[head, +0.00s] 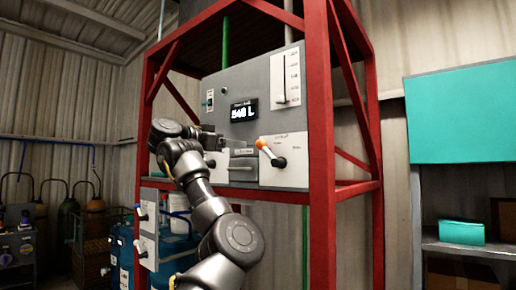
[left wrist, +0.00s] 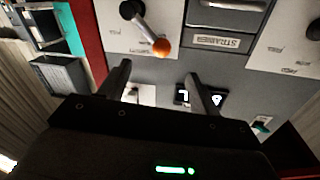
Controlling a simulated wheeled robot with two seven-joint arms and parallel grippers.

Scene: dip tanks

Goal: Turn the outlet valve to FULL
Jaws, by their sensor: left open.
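The orange knob also shows in the left wrist view (left wrist: 160,47), just beyond the fingertips. My left gripper (head: 236,143) is just left of the knob in the head view. In the left wrist view its two fingers (left wrist: 160,78) are apart with nothing between them, and no contact with the knob shows. My right gripper is not in view.
A drawer labelled STRAINER (left wrist: 222,42) is beside the valve. Another valve's dark part (left wrist: 314,31) shows at the wrist view's right edge. The panel has a display reading 540 L (head: 244,110) and a slider gauge (head: 286,77). Red frame posts (head: 319,120) flank the panel.

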